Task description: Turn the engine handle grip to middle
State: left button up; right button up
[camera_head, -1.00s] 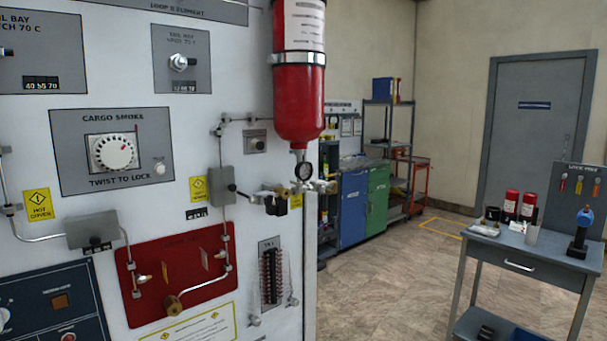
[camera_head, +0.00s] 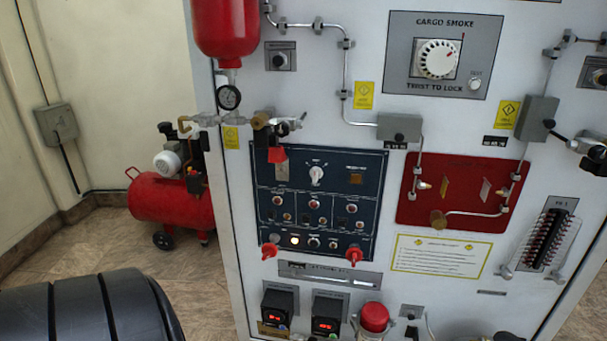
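Two small red handle grips stick out from the lower edge of the dark blue control panel (camera_head: 316,268). One red grip (camera_head: 269,250) is at its lower left and the other red grip (camera_head: 353,255) at its lower right. I cannot read which one is the engine handle, nor tell the exact turn of either grip. A white knob (camera_head: 316,174) sits near the panel's top. Neither of my grippers is in view, and nothing touches the panel.
The white trainer board carries a red bottle (camera_head: 227,28), the cargo smoke dial (camera_head: 437,58), a red plate (camera_head: 420,205) and thin pipes. A red compressor (camera_head: 172,202) stands on the floor at left. A black ribbed object (camera_head: 90,312) fills the lower left corner.

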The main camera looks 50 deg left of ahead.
aim_at(268, 254)
jog(key=k+u, duration=0.1)
jog(key=u, duration=1.7)
